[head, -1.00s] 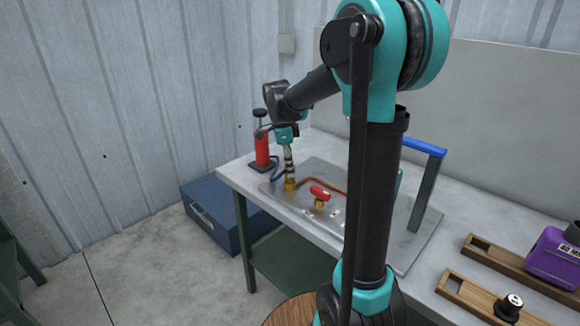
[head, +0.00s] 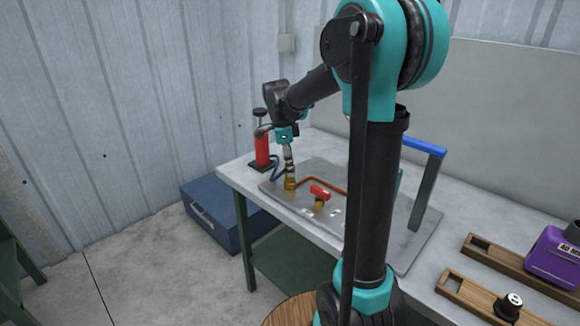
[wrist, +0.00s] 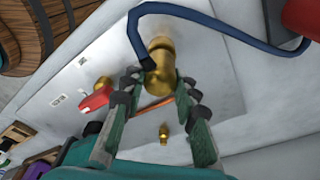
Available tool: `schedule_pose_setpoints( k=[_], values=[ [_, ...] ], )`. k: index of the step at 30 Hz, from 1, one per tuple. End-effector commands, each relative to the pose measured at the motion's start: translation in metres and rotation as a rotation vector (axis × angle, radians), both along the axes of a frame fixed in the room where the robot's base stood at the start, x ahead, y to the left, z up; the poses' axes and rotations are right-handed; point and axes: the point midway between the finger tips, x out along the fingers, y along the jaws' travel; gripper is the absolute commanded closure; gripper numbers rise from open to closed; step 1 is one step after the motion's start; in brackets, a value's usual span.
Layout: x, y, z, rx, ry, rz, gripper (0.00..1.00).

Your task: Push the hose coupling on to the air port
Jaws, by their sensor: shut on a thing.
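The brass hose coupling (wrist: 159,62) is between the fingertips of my gripper (wrist: 160,80) in the wrist view, and the gripper is shut on it. A dark blue hose (wrist: 139,36) runs from the coupling. The air port cannot be made out apart from the coupling. I cannot tell how far the coupling sits on it.
A red pump (head: 262,150) stands at the back left. A valve with a red handle (head: 320,192) and a copper pipe (head: 330,183) are close to the gripper. A blue-topped handle (head: 424,146) rises at the right. A purple container (head: 553,257) and wooden holders stand farther right.

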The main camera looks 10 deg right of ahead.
Motion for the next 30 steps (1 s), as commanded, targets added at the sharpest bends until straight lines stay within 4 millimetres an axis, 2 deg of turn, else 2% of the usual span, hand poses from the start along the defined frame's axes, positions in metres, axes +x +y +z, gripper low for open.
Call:
schedule_pose_setpoints(
  k=[14,30],
  values=[
    [0.0001,-0.0001,-0.0004,0.000,0.000,0.000,0.96],
    [0.0003,0.0000,-0.0094,0.000,0.000,0.000,0.96]
  ],
)
